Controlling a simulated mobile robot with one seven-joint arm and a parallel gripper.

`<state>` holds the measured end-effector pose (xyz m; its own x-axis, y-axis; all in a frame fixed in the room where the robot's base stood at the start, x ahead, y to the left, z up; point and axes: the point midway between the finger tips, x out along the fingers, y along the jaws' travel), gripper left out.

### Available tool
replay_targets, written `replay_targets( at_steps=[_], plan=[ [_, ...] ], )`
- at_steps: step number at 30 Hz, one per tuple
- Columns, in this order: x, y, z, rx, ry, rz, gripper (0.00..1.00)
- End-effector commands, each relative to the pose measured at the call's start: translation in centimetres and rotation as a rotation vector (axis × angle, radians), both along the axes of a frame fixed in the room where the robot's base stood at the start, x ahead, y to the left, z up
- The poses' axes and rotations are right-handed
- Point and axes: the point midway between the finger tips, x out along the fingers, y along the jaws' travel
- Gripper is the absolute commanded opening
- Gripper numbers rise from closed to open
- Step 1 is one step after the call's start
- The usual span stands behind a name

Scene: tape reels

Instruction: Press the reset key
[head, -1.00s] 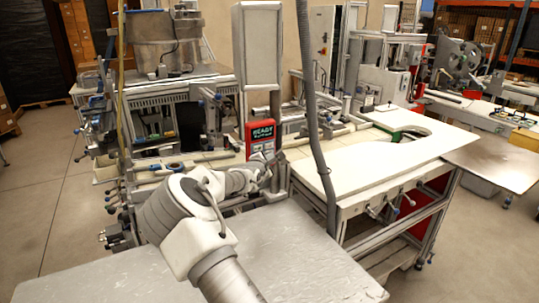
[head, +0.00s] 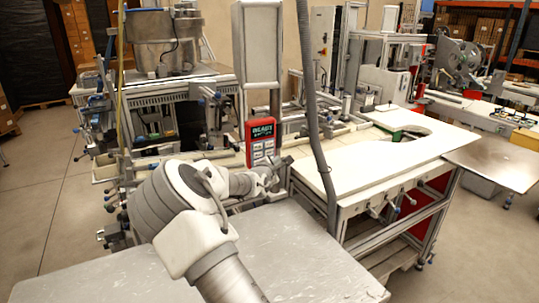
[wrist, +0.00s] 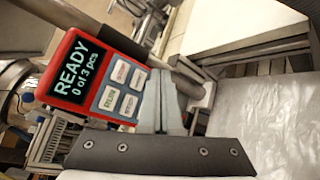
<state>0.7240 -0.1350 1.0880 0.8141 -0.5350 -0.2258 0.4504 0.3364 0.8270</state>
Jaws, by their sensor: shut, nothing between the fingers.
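A red control box (head: 247,143) is mounted on the machine frame in the head view. In the wrist view the box (wrist: 76,103) fills the left side, tilted in the picture. Its dark screen (wrist: 73,72) reads "READY" and "0 of 3 pcs". Beside the screen are light keys in two rows: upper left (wrist: 120,72), upper right (wrist: 139,79), lower left (wrist: 109,98) and lower right (wrist: 129,105). Their labels are too small to read surely. My gripper (wrist: 164,77) is shut and empty, at the box's key end; contact cannot be told. It also shows in the head view (head: 285,162).
A grey hose (head: 312,100) hangs just right of the box. A white worktable (head: 375,160) lies to the right. A grey metal tabletop (head: 290,245) lies in front, beneath my arm. Machine fixtures crowd the left and back.

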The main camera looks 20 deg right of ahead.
Motion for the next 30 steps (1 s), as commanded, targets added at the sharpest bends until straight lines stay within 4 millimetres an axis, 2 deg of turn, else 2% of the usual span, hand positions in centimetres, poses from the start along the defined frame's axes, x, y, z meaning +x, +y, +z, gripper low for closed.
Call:
replay_targets(
  at_steps=[8,30],
  plan=[
    [-2.1,-0.3,0.0,0.0,0.001,0.001,0.0],
    [-2.3,-0.5,0.0,0.012,0.0,-0.003,0.0]
  ],
)
